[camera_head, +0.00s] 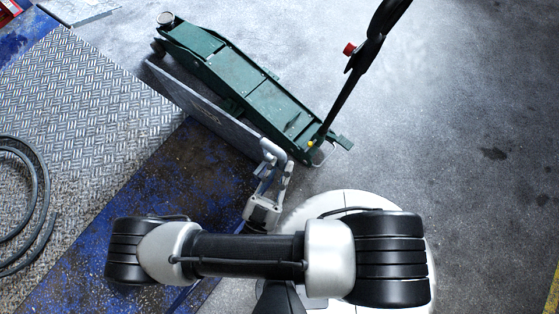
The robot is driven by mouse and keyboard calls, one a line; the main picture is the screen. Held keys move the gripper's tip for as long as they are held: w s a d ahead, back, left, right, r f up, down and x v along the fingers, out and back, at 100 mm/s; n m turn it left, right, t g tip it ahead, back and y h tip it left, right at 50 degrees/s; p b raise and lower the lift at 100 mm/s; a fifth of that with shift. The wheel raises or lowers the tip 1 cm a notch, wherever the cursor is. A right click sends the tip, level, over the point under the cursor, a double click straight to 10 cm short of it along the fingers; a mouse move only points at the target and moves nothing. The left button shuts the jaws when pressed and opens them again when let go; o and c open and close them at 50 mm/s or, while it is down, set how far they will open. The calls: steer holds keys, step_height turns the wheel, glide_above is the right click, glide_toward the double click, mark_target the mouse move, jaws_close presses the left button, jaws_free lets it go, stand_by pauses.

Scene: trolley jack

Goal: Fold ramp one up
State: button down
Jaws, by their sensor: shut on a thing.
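A grey flat panel, which looks like ramp one (195,103), stands steeply tilted, seen almost edge-on, beside the green trolley jack. It runs from upper left to lower right. My gripper (275,166) is at the panel's near right end, shut on what looks like a light grey handle or edge of the ramp there. The exact contact is small and partly hidden by the fingers. The lower edge of the panel meets the dark blue, worn floor strip.
The green trolley jack (235,80) lies just behind the panel, its black lever (352,85) with a red knob rising to the upper right. Tread plate (85,105) covers the left, with a coiled black hose (40,200). Open grey floor (450,130) lies to the right.

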steer(key=c, duration=1.5)
jaws_free()
steer(key=shift+a, duration=0.1)
steer(key=shift+s, duration=0.1)
steer(key=v, duration=1.2)
